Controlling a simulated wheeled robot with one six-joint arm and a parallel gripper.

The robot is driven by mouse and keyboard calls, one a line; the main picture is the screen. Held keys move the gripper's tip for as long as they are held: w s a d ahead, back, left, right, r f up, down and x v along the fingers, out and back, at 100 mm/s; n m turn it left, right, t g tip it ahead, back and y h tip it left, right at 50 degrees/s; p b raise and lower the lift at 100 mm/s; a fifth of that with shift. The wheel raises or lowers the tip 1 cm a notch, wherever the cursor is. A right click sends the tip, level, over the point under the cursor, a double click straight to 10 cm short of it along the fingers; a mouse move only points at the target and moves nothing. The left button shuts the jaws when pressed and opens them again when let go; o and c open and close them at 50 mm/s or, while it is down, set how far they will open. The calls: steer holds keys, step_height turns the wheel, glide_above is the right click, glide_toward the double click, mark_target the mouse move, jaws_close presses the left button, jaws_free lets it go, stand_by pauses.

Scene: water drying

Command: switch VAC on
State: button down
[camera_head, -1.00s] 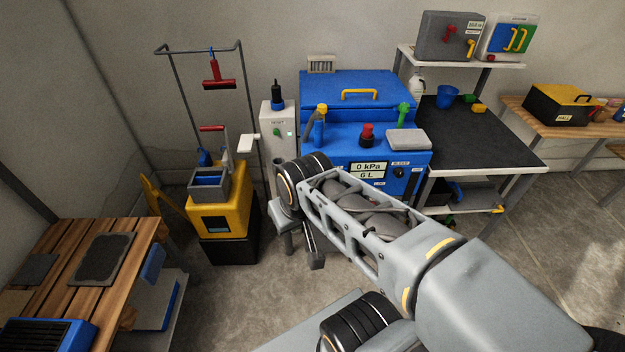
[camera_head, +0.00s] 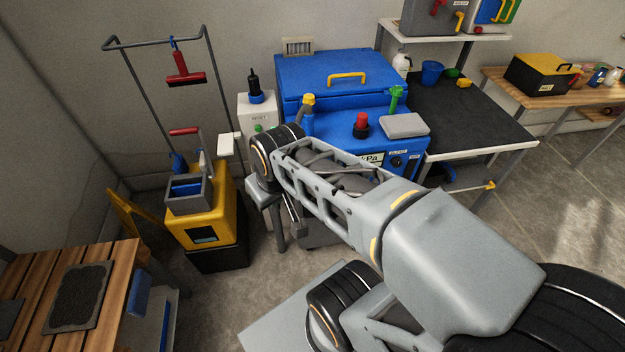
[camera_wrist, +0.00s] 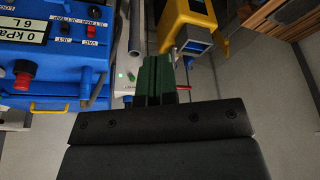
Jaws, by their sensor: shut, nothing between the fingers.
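The blue machine (camera_head: 330,78) stands against the back wall with its lid shut. In the wrist view its front panel (camera_wrist: 62,60) shows at the upper left, with a display reading 0 kPa. A small red switch (camera_wrist: 91,30) sits by the label VAC (camera_wrist: 91,42). A dark switch (camera_wrist: 67,30) sits beside it by another label, JET. My gripper (camera_wrist: 156,64) is shut and empty, its green fingers to the right of the panel and apart from the VAC switch in the picture. In the head view my arm covers much of the panel, and the VAC switch is hidden.
A white post with a green button (camera_head: 258,128) stands left of the machine. A yellow wringer unit (camera_head: 205,220) is farther left, under a rack with a red squeegee (camera_head: 185,68). A wooden bench (camera_head: 95,285) is at the lower left. A red knob (camera_head: 361,122) stands on the machine.

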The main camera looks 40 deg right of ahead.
steer(key=w+d+f+n+t+b, duration=0.1)
steer(key=w+d+f+n+b, duration=0.1)
steer(key=d+f+b, duration=0.4)
steer(key=w+d+f+n+t+y+b, duration=0.1)
steer(key=w+d+f+n+b, duration=0.2)
steer(key=d, duration=0.6)
steer(key=w+d+f+n+b, duration=0.3)
steer(key=d+f+n+b, duration=0.3)
steer(key=d+f+b, duration=0.2)
steer(key=shift+w+f+t+b, duration=0.25)
steer(key=shift+f+t+b, duration=0.15)
steer(key=shift+f+b, duration=0.1)
steer(key=w+d+r+x, duration=0.1)
steer(key=w+x, duration=0.1)
steer(key=x, duration=1)
steer(key=shift+w+d, duration=0.2)
steer(key=shift+d, duration=0.05)
steer(key=shift+f+b, duration=0.15)
steer(key=shift+b, duration=0.15)
